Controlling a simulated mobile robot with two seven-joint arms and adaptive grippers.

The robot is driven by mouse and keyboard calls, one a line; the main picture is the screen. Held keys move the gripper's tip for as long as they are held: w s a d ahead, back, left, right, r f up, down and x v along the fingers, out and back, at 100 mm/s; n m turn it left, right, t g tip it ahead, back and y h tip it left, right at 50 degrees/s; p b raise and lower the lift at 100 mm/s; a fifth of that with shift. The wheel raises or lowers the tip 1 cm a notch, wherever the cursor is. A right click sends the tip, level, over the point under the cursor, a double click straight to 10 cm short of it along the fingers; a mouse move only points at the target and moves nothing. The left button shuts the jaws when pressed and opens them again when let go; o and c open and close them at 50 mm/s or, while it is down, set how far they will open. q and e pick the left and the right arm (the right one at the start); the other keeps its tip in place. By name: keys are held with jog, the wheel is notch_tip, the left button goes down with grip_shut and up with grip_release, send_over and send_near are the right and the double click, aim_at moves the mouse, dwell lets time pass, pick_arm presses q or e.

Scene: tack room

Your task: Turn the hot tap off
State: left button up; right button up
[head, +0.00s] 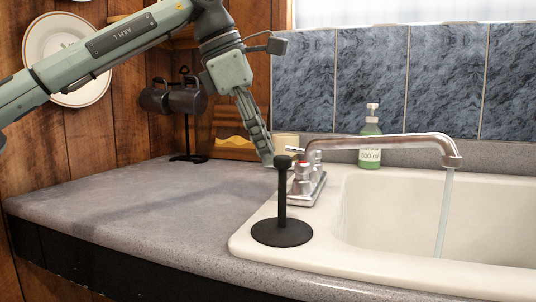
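The chrome tap (385,141) stands at the left rim of the white sink, its long spout reaching right over the basin. A stream of water (445,213) runs from the spout into the basin. A tap handle with a red mark (303,162) sits on the chrome base, partly hidden behind the knob of a black stand. My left gripper (267,157) points down, with its fingertips just left of the tap handles in the picture. Its fingers overlap side-on, so I cannot tell whether they are open or touch a handle. My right gripper is out of view.
The black stand (281,232) with a round base stands at the sink's left corner, in front of the tap. A green soap bottle (370,140) is behind the spout. Dark mugs (187,99) hang on a rack at the back left. The grey counter (130,210) is clear.

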pick_arm(q)
jog(key=shift+x, duration=1)
jog(key=shift+c, duration=0.5)
grip_shut()
